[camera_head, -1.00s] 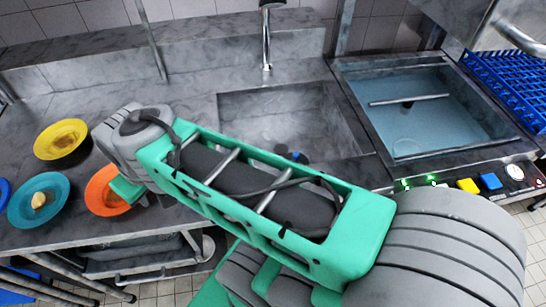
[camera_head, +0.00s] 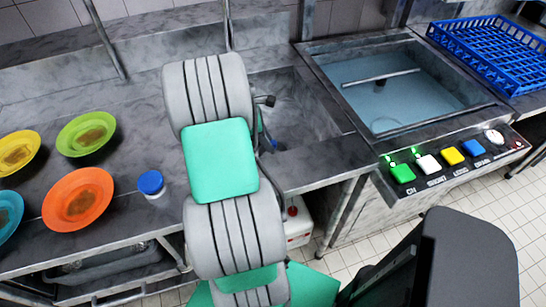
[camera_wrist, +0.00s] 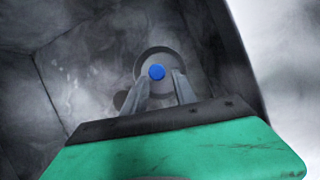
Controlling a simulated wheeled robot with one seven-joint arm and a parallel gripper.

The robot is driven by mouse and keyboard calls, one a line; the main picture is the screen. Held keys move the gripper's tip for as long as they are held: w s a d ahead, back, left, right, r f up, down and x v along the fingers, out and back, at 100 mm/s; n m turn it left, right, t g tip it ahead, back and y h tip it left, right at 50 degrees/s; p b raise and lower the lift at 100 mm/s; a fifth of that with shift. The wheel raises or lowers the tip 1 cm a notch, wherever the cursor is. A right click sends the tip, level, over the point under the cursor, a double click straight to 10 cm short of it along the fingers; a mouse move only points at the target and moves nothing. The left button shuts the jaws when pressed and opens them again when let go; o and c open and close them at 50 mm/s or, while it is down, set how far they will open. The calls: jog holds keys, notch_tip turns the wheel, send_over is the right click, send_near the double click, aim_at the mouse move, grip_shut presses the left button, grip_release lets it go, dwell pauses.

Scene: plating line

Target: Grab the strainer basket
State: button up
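The strainer basket (camera_wrist: 148,60) shows in the wrist view as a round grey piece with a blue knob on top. It sits low in the grey sink (camera_wrist: 75,75). My gripper (camera_wrist: 160,75) is open, its two grey fingers spread apart and pointing down at it. The blue knob appears between the fingertips; I cannot tell whether they touch it. In the head view my arm stands in front of the sink (camera_head: 305,118) and hides the gripper. A small blue bit shows beside the arm there, too little to identify.
Several coloured plates with food residue, among them an orange plate (camera_head: 77,199), lie on the left counter. A blue-capped container (camera_head: 151,183) stands close to my arm. Right of the sink are a water-filled basin (camera_head: 395,90), coloured buttons (camera_head: 427,163) and a blue rack (camera_head: 490,50).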

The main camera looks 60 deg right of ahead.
aim_at(279, 147)
jog(key=x, duration=0.8)
jog(key=shift+f+p, duration=0.15)
jog(key=shift+p, duration=0.15)
grip_shut()
